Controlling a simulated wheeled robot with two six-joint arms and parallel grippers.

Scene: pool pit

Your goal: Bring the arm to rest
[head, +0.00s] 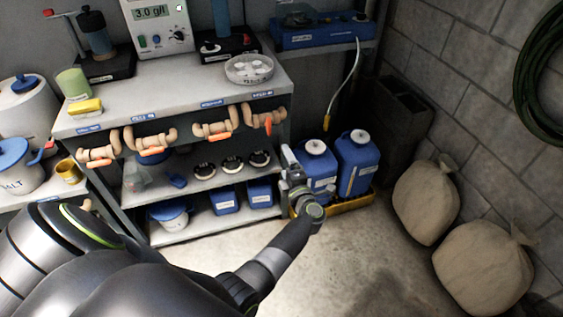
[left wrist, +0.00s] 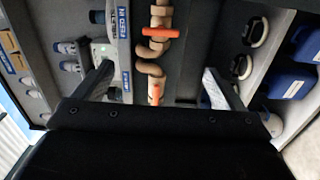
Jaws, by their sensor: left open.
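My left arm reaches in from the lower left of the head view. Its left gripper (head: 290,163) is in front of the right end of the shelf unit, just left of the blue canisters. In the left wrist view the left gripper (left wrist: 157,78) has its two fingers wide apart, with nothing held. A tan pipe with orange valve handles (left wrist: 160,33) shows beyond the gap between the fingers, apart from them as far as I can tell. My right gripper is out of view.
The shelf unit (head: 190,105) carries several valve pipes with orange handles (head: 221,126) along its front. Two blue canisters (head: 357,163) stand in a yellow tray (head: 350,204). Tan sacks (head: 426,200) lie at the right. The floor (head: 345,255) between is clear.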

